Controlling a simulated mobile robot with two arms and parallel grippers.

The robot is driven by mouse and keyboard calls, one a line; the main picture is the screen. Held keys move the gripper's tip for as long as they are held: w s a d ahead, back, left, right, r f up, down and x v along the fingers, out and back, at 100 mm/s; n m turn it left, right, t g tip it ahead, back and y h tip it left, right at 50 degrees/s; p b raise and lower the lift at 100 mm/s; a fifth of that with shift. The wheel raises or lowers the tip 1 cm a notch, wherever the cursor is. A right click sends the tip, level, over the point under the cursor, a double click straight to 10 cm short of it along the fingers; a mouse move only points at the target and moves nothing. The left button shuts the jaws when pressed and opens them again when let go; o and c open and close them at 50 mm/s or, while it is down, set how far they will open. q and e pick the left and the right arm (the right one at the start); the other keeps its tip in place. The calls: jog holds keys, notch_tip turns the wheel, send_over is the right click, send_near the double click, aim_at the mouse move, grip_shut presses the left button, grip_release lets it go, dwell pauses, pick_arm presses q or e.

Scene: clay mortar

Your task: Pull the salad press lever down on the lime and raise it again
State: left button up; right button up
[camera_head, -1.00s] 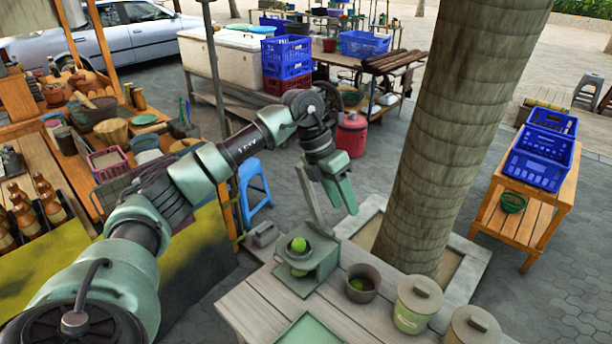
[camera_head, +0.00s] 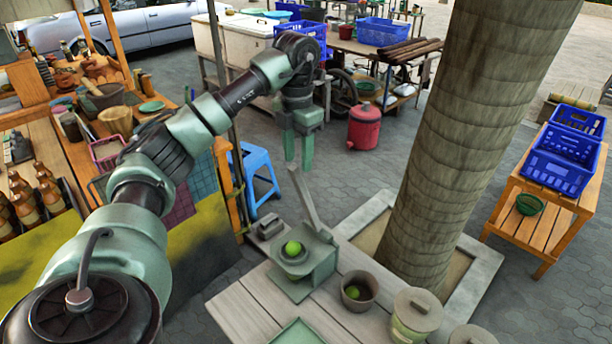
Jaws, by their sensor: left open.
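The salad press (camera_head: 312,262) is a grey-green stand at the back of the wooden table. Its long lever (camera_head: 305,199) is raised and points up, leaning a little left. A bright green lime (camera_head: 293,248) sits in the press's round cup. My left gripper (camera_head: 298,160) hangs with its fingers pointing down, above and behind the lever's top end in the picture. It is open and holds nothing. Whether its fingertips touch the lever cannot be told, but they look apart from it. My right gripper is out of view.
A brown bowl with a green fruit (camera_head: 358,291) stands right of the press, then two lidded pots, one of them here (camera_head: 416,312). A green tray (camera_head: 298,333) lies at the front. A thick tree trunk (camera_head: 440,150) rises behind the table at right.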

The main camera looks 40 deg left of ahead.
aim_at(297, 189)
pick_arm(q)
jog(key=shift+f, duration=0.4)
jog(key=f, duration=0.2)
jog(key=f+p, duration=0.1)
jog(key=f, duration=0.1)
jog(key=f+p, duration=0.1)
jog(key=shift+s+f, duration=0.35)
jog(key=shift+f, duration=0.05)
jog(key=shift+w+f, duration=0.15)
jog(key=shift+f, duration=0.3)
grip_shut()
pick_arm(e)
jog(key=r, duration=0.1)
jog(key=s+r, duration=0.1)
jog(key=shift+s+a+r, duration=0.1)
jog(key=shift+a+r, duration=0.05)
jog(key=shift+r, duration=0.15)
